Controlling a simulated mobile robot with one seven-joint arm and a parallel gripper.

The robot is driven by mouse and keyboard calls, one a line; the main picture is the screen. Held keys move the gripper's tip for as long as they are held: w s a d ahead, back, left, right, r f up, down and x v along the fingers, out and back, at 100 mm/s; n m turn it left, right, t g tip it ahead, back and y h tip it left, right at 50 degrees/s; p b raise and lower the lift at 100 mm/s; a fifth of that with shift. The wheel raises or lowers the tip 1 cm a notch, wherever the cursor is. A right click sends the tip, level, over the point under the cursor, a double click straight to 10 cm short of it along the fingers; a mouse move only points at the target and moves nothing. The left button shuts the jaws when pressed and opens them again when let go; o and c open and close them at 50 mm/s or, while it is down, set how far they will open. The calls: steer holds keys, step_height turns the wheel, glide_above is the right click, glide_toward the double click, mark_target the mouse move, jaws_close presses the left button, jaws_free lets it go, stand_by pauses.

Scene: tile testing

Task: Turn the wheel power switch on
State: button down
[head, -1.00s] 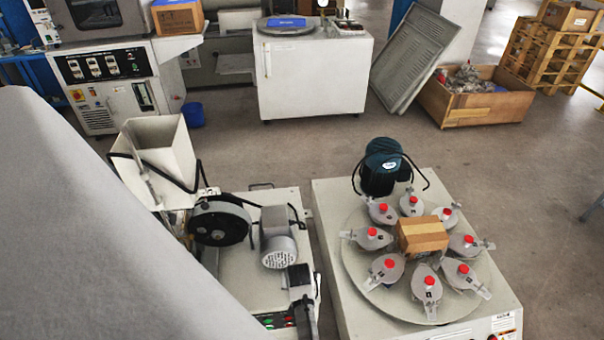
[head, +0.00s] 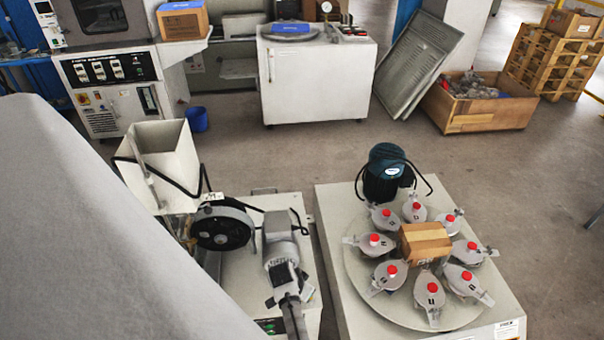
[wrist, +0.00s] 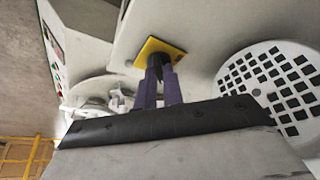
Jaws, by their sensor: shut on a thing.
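A yellow square plate (wrist: 158,53) sits on a pale machine face in the wrist view. I take it to be the base of the wheel power switch. My gripper (wrist: 160,66) has two purple fingers reaching up to this plate, close together and shut on a dark knob (wrist: 157,62) at its middle. The fingers hide most of the knob, so I cannot tell which way it points. In the head view the switch cannot be made out.
A white disc with square holes (wrist: 268,85) lies right of the fingers. In the head view, a machine with a hopper (head: 170,160) stands left of a round table with red-capped jars (head: 415,320). A narrow gap separates them. Open floor (head: 270,150) lies behind.

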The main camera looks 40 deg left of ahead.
stand_by(0.4)
steer(key=c, duration=1.5)
jaws_free()
steer(key=shift+r, duration=0.1)
steer(key=b+v, duration=0.1)
steer(key=v, duration=1.2)
steer(key=shift+s+r, duration=0.1)
steer(key=shift+r, duration=0.2)
